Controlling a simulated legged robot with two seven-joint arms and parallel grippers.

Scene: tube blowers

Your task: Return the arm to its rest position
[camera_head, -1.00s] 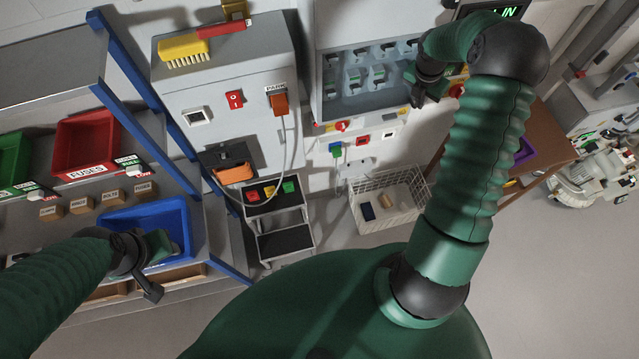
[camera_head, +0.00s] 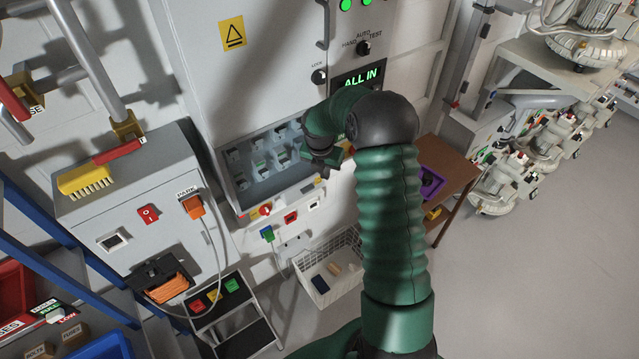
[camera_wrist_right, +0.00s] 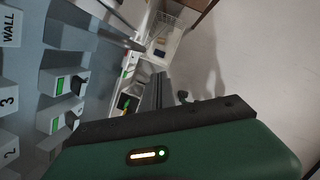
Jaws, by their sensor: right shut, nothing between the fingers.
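My right arm (camera_head: 392,220) reaches up from the bottom of the head view and bends left toward the wall cabinet. My right gripper (camera_head: 322,166) is shut and empty, in front of the right part of the open fuse panel (camera_head: 262,165). The panel holds rows of grey modules, some with green faces. In the right wrist view the dark fingers (camera_wrist_right: 160,92) point away, with panel modules (camera_wrist_right: 62,86) close at the left. A lit display (camera_head: 360,78) above the arm reads "ALL IN". My left gripper is out of the head view.
A wire basket (camera_head: 330,275) and a small step stand (camera_head: 240,320) are below the panel. A grey box (camera_head: 130,205) with a yellow brush (camera_head: 84,180) is at left. A brown table (camera_head: 445,180) stands right of my arm. The floor (camera_head: 530,280) at right is clear.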

